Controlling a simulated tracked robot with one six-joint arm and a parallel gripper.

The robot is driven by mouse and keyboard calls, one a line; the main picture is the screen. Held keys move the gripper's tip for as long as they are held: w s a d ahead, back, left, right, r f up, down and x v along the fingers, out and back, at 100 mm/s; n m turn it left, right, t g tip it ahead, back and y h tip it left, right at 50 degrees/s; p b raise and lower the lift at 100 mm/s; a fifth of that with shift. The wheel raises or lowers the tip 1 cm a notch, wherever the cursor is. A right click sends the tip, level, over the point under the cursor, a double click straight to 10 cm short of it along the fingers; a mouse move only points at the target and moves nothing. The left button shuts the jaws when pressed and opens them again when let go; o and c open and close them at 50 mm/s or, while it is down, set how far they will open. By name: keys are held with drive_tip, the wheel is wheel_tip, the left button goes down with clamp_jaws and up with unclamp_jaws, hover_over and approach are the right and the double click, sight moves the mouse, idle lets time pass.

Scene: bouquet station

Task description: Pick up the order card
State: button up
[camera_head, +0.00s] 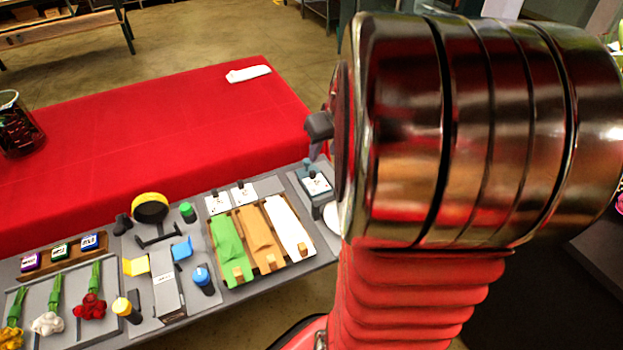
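Two small white cards with dark printing and black knobs, one (217,204) left of the other (244,194), lie at the back of the grey counter. A third similar white card (316,186) sits on a dark holder to their right. I cannot tell which one is the order card. My gripper (316,150) shows only in part, above and just behind the third card. My large metal arm joint hides the rest of it. I cannot see whether its fingers are apart or whether it touches the card.
A tray (236,283) with green, tan and white wraps lies in front of the cards. The red table (150,130) behind is mostly clear, with a white item (248,74) and glass vase (17,125).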

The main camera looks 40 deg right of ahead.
hover_over(314, 173)
drive_tip(key=s, duration=0.3)
drive_tip(key=shift+w+a+f, duration=0.1)
drive_tip(key=shift+a+f, duration=0.05)
drive_tip(key=shift+f, duration=1.05)
drive_tip(key=shift+s+a+f, duration=0.1)
drive_tip(key=shift+a+f, duration=0.05)
drive_tip(key=shift+f, duration=1.1)
drive_tip(key=shift+w+a+f, duration=0.1)
drive_tip(key=shift+a+f, duration=0.05)
drive_tip(key=shift+f, duration=1.05)
drive_tip(key=shift+f, duration=0.15)
drive_tip(key=shift+w+x, duration=0.2)
drive_tip(key=shift+x, duration=2.25)
drive_tip(key=shift+c, duration=0.6)
clamp_jaws()
